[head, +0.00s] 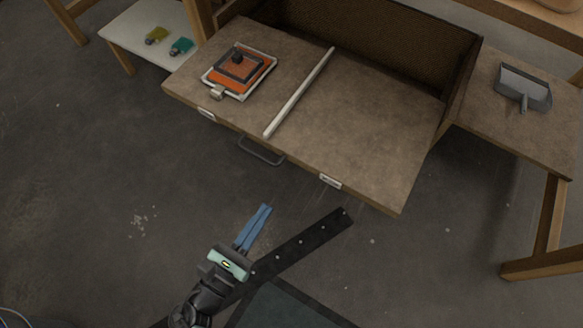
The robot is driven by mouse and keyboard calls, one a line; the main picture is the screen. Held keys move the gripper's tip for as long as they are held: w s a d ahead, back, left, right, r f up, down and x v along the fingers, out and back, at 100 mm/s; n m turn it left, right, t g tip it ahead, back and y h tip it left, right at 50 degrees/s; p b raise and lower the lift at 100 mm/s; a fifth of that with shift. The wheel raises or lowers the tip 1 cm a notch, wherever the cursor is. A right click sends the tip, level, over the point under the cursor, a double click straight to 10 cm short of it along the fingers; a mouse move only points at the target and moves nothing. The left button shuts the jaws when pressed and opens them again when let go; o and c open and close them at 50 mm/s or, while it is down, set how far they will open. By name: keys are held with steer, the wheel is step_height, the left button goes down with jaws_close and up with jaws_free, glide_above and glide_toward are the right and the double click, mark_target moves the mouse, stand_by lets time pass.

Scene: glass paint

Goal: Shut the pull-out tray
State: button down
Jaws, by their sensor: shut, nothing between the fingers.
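The pull-out tray (366,132) is a wide brown board standing out from a dark woven-sided housing (385,35). A dark bar handle (261,155) sits on its front edge, between two small pale label plates. An orange and white framed item with a black knob (239,73) and a long pale rod (299,92) lie on the tray. My gripper (265,207) has blue fingers that are together and empty. It is in front of the tray, below the handle in the picture and apart from it.
A white side table (150,40) at upper left carries a yellow-green piece and a teal piece. A wooden table (530,130) at right holds a grey dustpan-like tool (523,87). A dark strip (300,244) lies right of my gripper. Grey floor around is mostly clear.

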mark_target(346, 92)
steer(key=b+x, duration=0.1)
steer(key=x, duration=1)
steer(key=shift+w+d+b, duration=0.2)
steer(key=shift+w+b, duration=0.15)
steer(key=shift+b, duration=0.05)
steer(key=shift+w+d, duration=0.25)
steer(key=b+x, duration=0.4)
steer(key=x, duration=0.7)
steer(key=b+x, duration=0.5)
steer(key=x, duration=0.7)
steer(key=shift+w+d+f, duration=0.1)
steer(key=shift+f, duration=0.1)
steer(key=shift+w+d+b, duration=0.35)
steer(key=shift+w+b, duration=0.2)
steer(key=shift+w+d+r, duration=0.15)
steer(key=shift+r, duration=0.35)
